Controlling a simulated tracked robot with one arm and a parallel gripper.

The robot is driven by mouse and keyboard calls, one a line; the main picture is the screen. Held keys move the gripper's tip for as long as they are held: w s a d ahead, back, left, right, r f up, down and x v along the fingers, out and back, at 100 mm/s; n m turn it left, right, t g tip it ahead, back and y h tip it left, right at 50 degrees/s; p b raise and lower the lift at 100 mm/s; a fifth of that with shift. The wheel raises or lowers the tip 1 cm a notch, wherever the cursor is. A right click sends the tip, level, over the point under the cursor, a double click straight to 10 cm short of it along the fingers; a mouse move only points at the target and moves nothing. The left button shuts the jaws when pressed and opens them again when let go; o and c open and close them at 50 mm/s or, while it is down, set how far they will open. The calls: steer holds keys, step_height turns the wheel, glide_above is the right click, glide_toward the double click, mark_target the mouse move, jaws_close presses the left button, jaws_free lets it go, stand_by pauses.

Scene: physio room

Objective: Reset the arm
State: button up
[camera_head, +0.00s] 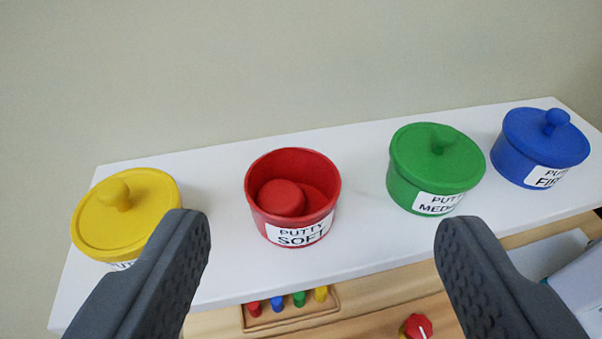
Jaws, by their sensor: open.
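My gripper (325,270) is open, with its two dark fingers wide apart at the lower left and lower right. Nothing is between the fingertips but the view of the shelf beyond. A red tub (264,224) labelled "PUTTY SOFT" stands lidless on the white shelf (225,273), seen between the fingers. A red putty piece (281,198) lies inside it. The left finger overlaps part of the view of the yellow lidded tub (140,220).
A green lidded tub (420,180) and a blue lidded tub (535,150) stand on the right of the shelf. Below is a wooden tray (328,308) with several coloured pegs. A red knob-like thing (417,327) and a pale box (585,280) are lower right. A plain wall is behind.

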steer(key=s+r+b, duration=1.3)
steer(key=s+r, duration=0.5)
steer(key=s, duration=0.1)
steer(key=shift+a+t, duration=0.3)
steer(key=shift+t, duration=0.1)
steer(key=shift+f, duration=0.1)
